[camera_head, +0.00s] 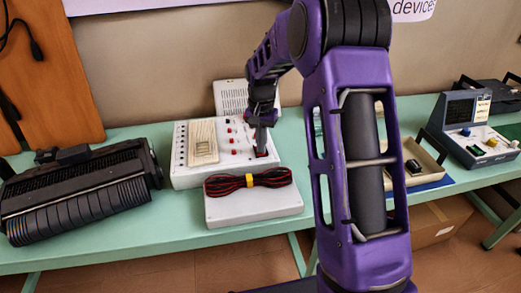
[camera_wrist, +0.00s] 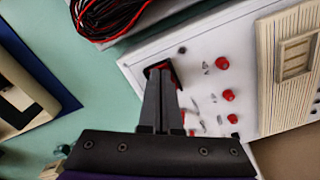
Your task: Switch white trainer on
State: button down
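The white trainer (camera_head: 221,171) is a box with a sloped white panel, a beige breadboard (camera_head: 204,142), red knobs and small toggles. Its panel (camera_wrist: 196,50) fills the right part of the wrist view. A red rocker switch in a black frame (camera_wrist: 158,68) sits near one panel corner, mostly hidden behind my fingers. My gripper (camera_wrist: 161,80) is shut, fingers together and empty, with the tips at this switch. I cannot tell whether they touch it or which way the rocker is set. In the head view my gripper (camera_head: 261,146) points down at the trainer's right side.
A white box (camera_head: 250,209) with a red-black cable bundle (camera_head: 247,182) stands in front of the trainer. A black ribbed device (camera_head: 78,192) lies to the left. A beige tray (camera_head: 424,174) and a blue-grey trainer (camera_head: 468,137) are to the right. Green table (camera_head: 160,235) shows between them.

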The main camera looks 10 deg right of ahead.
jog(key=shift+f, duration=0.2)
jog(key=shift+r, duration=0.1)
jog(key=shift+r+p, duration=2.65)
jog(key=shift+r, duration=0.85)
